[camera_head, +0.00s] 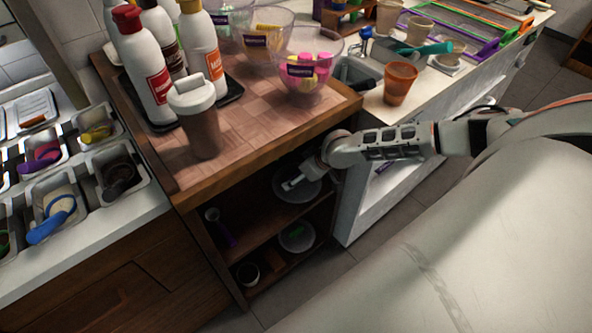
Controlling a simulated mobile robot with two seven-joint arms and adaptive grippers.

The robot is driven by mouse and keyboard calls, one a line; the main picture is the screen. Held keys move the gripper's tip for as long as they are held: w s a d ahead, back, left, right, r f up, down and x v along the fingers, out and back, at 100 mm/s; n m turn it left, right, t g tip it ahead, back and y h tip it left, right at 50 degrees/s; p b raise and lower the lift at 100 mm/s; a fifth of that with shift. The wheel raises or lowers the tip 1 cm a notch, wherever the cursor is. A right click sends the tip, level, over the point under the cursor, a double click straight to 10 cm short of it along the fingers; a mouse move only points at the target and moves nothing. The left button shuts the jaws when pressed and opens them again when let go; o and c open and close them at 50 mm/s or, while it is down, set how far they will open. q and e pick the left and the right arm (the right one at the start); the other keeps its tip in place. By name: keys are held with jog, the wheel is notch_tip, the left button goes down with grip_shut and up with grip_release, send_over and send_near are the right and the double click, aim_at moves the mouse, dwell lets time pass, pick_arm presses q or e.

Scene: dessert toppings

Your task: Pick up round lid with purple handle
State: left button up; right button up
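A grey round lid-like disc (301,194) lies on the upper shelf inside the wooden cabinet; no purple handle can be made out on it. My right gripper (291,184) reaches in from the right and is over this disc. The fingers are small and dark around, so I cannot tell whether they are open or hold anything. A second round disc (297,239) with a green part lies on the lower shelf. A purple-handled item (222,234) with a pale round end stands at the shelf's left. My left gripper is not in view.
The wooden cabinet top (245,135) overhangs the shelves and carries bottles, a lidded cup (203,130) and clear bowls. A white counter (440,75) stands to the right. A dark round container (248,272) sits low in the cabinet.

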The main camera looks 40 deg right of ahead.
jog(key=c, duration=1.1)
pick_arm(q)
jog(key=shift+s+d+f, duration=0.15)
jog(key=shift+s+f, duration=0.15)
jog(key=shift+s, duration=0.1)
pick_arm(e)
jog(key=shift+c, duration=0.7)
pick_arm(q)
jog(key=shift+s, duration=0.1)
pick_arm(e)
jog(key=shift+r, duration=0.1)
